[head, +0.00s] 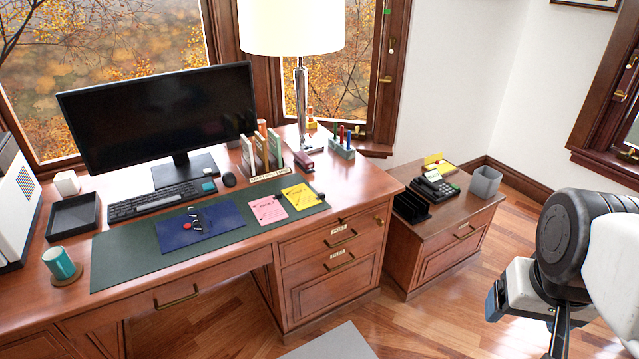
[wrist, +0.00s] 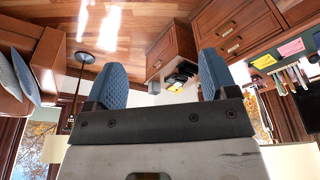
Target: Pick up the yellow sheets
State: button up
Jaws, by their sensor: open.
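The yellow sheets (head: 300,196) lie flat on the right end of the green desk mat (head: 130,262), beside a pink sheet (head: 268,209). A dark object touches or overlaps their right edge. In the wrist view, the yellow sheets (wrist: 264,61) show small at the right. My gripper (wrist: 160,78) is open, its two blue-padded fingers apart with nothing between them. In the head view, my arm is at the far right, well away from the desk, and only part of the gripper shows there.
The desk holds a monitor (head: 160,112), keyboard (head: 160,200), blue folder (head: 205,230), file rack (head: 268,160) and lamp (head: 292,25). A low cabinet (head: 410,258) at the right bears a black phone (head: 434,186), a yellow item (head: 440,165) and a grey bin (head: 485,182). Floor between cabinet and arm is clear.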

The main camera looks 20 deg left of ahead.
dwell(0.3)
jog(key=c, duration=0.5)
